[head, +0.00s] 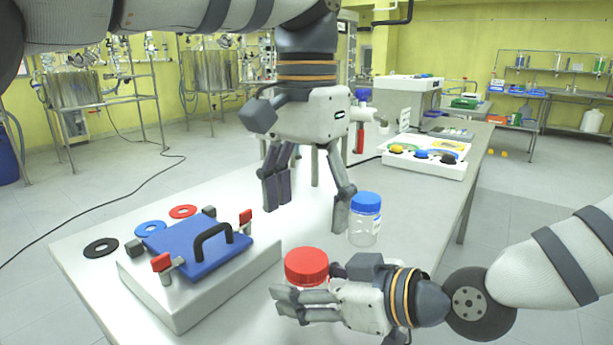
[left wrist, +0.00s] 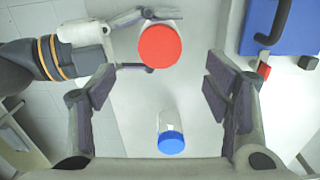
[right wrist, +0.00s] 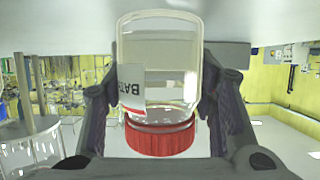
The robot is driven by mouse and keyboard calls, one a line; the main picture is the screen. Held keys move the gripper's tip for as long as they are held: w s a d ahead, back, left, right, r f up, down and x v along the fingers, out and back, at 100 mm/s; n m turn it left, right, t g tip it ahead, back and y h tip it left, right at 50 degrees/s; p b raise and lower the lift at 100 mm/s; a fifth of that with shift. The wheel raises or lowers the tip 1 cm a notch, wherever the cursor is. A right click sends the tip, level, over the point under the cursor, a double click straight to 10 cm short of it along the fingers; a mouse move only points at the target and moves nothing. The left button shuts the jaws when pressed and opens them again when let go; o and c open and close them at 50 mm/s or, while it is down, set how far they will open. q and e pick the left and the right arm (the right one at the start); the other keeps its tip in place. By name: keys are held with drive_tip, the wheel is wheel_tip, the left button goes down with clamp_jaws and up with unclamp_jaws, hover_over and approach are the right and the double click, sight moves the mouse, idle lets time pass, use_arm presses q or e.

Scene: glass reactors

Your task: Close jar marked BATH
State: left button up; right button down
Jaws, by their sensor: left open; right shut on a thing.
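The jar marked BATH (right wrist: 160,75) shows in the right wrist view, upside down in that picture, with part of its label readable. Its red lid (head: 307,265) sits on its mouth; I cannot tell whether it is tight. My right gripper (head: 306,290) is shut around the clear body below the lid, from the right side in the head view. My left gripper (head: 308,196) is open and empty, pointing down above the table, higher than the jar and behind it in the head view. In the left wrist view, the red lid (left wrist: 160,46) shows beyond the open fingers.
A clear jar with a blue lid (head: 366,203) stands close behind the red-lidded one. A white box with a blue top and black handle (head: 200,245) stands at left, with several flat rings (head: 150,228) beside it. A white tray (head: 425,166) lies farther back.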

use_arm(q)
drive_tip(key=shift+r, duration=2.3)
use_arm(e)
drive_tip(key=c, duration=0.6)
unclamp_jaws()
drive_tip(key=v, duration=1.2)
drive_tip(key=shift+d+f, duration=0.1)
drive_tip(key=shift+s, duration=0.1)
